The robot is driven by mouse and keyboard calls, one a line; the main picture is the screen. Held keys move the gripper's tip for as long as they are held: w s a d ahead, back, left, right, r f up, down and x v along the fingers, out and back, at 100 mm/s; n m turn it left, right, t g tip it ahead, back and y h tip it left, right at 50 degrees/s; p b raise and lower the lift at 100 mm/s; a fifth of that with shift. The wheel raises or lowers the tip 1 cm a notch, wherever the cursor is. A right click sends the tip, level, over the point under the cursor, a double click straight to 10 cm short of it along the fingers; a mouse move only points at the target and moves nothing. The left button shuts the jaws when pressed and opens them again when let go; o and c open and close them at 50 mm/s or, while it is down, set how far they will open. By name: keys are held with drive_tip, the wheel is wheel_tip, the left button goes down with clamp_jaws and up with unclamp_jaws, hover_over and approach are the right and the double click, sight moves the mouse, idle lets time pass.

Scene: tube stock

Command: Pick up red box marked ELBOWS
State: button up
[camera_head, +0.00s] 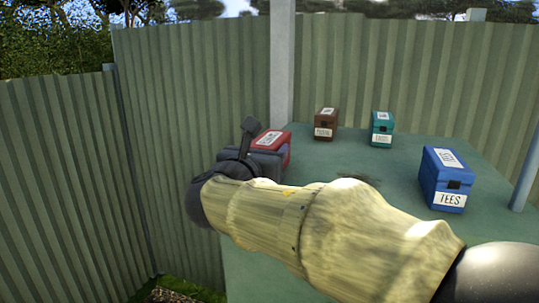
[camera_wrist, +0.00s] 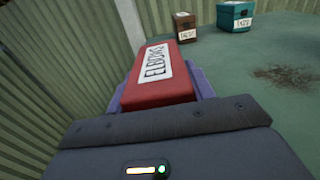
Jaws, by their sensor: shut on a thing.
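The red box marked ELBOWS (camera_wrist: 160,78) lies ahead of my gripper in the wrist view, its white label up. In the head view the red box (camera_head: 272,139) shows at the left edge of the green table, partly hidden by my gripper (camera_head: 262,153). My gripper is shut on the red box. In the wrist view purple-grey finger parts (camera_wrist: 203,84) show along both sides of the box. I cannot tell whether the box touches the table.
A blue box marked TEES (camera_head: 446,180) stands on the green table (camera_head: 400,222) at the right. A brown box (camera_head: 326,124) and a teal box (camera_head: 382,128) stand further back. A grey post (camera_head: 283,60) and corrugated fence (camera_head: 190,80) are close behind and left.

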drive_tip(key=shift+r, duration=0.1)
wheel_tip(320, 180, up, 10)
drive_tip(key=shift+f+b, duration=0.1)
drive_tip(key=shift+b, duration=0.95)
